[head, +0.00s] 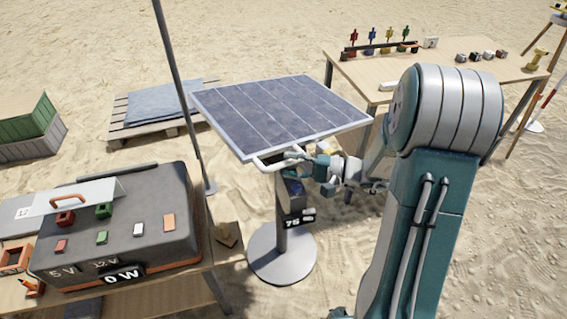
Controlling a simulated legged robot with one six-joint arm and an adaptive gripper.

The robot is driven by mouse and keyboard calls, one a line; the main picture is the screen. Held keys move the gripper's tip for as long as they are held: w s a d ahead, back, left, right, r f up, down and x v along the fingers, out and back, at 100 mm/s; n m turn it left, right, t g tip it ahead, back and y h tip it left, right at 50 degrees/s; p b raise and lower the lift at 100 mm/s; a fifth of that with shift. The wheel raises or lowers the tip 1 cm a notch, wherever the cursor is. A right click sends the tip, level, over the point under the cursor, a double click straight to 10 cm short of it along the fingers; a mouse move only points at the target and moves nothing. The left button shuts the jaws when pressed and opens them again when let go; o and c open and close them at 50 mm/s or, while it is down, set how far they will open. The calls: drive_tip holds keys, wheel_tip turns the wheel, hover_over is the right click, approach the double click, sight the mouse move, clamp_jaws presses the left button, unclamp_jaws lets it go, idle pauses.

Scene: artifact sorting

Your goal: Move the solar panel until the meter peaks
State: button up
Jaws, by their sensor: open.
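The solar panel (280,108) is a dark blue, tilted rectangle on a grey stand with a round base (283,258). A light handle bar (272,163) runs along its near edge. The stand carries a sign (299,220) that seems to read 75. My gripper (292,160) is open at the handle bar, under the panel's near edge; whether it touches the bar I cannot tell. The meter (122,275) on the front of the dark case (150,250) reads 0 W.
The case stands on a wooden table (225,252) at the lower left, beside a thin upright pole (183,90). A wooden table (450,70) with coloured figures and small blocks is at the back right. A pallet (125,130) and green crates (25,125) lie left on sand.

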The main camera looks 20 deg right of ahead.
drive_tip(key=shift+x, duration=0.9)
drive_tip(key=shift+d, duration=0.1)
clamp_jaws()
drive_tip(key=shift+w+d+r+m+t+y, duration=0.15)
drive_tip(key=shift+d+r+m+y, duration=0.15)
drive_tip(key=shift+r, duration=0.3)
drive_tip(key=shift+w+d+r+m+t+y, duration=0.1)
drive_tip(key=shift+d+r+m+t+y, duration=0.1)
drive_tip(key=shift+r+m+y, duration=0.35)
unclamp_jaws()
